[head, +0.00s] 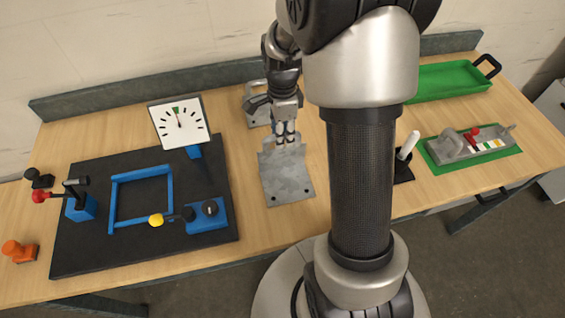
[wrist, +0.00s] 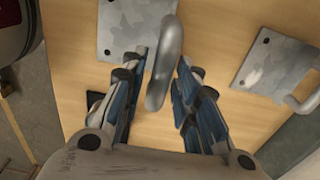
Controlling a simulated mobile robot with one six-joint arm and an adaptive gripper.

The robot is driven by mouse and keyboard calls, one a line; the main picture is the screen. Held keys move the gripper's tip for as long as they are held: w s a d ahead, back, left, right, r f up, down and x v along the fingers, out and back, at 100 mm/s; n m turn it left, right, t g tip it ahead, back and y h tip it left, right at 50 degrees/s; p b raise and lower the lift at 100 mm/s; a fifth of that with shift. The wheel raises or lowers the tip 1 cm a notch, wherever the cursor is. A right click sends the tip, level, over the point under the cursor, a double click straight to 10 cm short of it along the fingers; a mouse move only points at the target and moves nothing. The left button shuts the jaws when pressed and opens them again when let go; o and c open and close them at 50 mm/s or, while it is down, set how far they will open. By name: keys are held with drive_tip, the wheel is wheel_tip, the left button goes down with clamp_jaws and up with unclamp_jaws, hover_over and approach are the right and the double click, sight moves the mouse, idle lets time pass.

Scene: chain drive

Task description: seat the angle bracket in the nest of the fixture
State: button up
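A grey metal bracket plate (head: 287,178) with two holes near its front edge lies on the wooden table, right of the fixture. My gripper (head: 285,134) is over its back end. In the wrist view, my gripper (wrist: 162,58) is open, with its fingers on either side of the grey bar handle (wrist: 168,45) that rises by the plate (wrist: 128,28). Gaps show between fingers and bar. The fixture is a black board (head: 90,255) on the left, with a blue rectangular frame (head: 142,222) that looks like the nest. The frame is empty.
A second grey plate with a handle (head: 257,118) lies behind my gripper. A green tray (head: 445,80) and a grey device (head: 465,147) stand on the right.

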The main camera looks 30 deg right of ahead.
drive_tip(key=b, duration=0.3)
hover_over(282, 166)
wheel_tip(282, 166, down, 9)
drive_tip(key=shift+w+r, duration=0.15)
drive_tip(key=shift+r, duration=0.05)
drive_tip(key=shift+p, duration=0.3)
drive_tip(key=shift+c, duration=0.3)
clamp_jaws()
drive_tip(key=shift+d+r, duration=0.1)
